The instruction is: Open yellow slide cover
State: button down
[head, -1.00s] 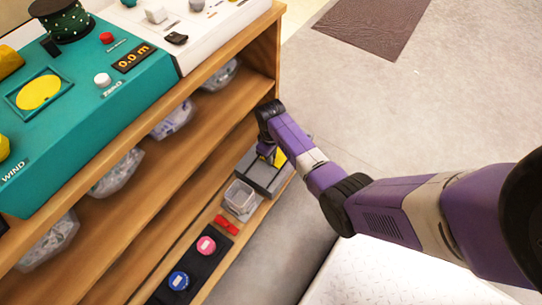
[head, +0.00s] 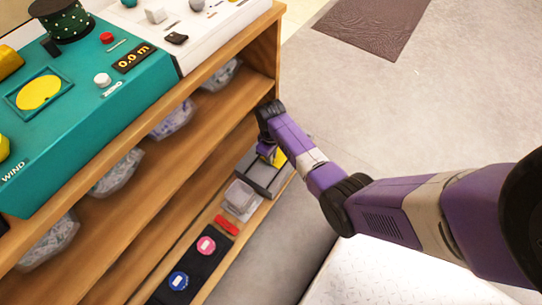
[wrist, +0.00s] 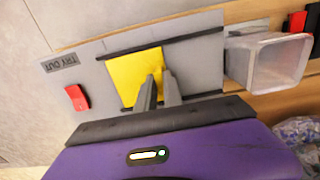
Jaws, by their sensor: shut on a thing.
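The yellow slide cover (wrist: 129,78) is a flat square lying between two dark rails on a grey panel (wrist: 203,62) in the wrist view. In the head view, a bit of its yellow (head: 278,158) shows on the lowest shelf, partly hidden by my arm. My gripper (wrist: 160,82) reaches down at the cover's right part. Its fingers are shut on a small yellow handle of the cover. In the head view my gripper (head: 266,151) is mostly hidden.
A red switch (wrist: 77,98) sits left of the cover by a "TRY OUT" label. A clear container (wrist: 268,62) stands close on the right. The wooden shelf above (head: 190,150) overhangs this spot. Open floor (head: 360,120) lies right of the shelving.

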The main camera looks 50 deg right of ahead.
aim_at(258, 178)
jog(key=a+p, duration=0.2)
jog(key=a, duration=0.1)
jog(key=a+p, duration=0.2)
jog(key=a, duration=0.2)
jog(key=shift+s+a+r, duration=0.1)
jog(key=shift+a+r, duration=0.1)
jog(key=shift+a, duration=0.1)
jog(key=shift+a+f, duration=0.15)
jog(key=shift+a, duration=0.2)
jog(key=c, duration=1.5)
grip_release()
notch_tip(258, 178, up, 8)
jog(key=p, duration=0.4)
jog(key=shift+f, duration=0.1)
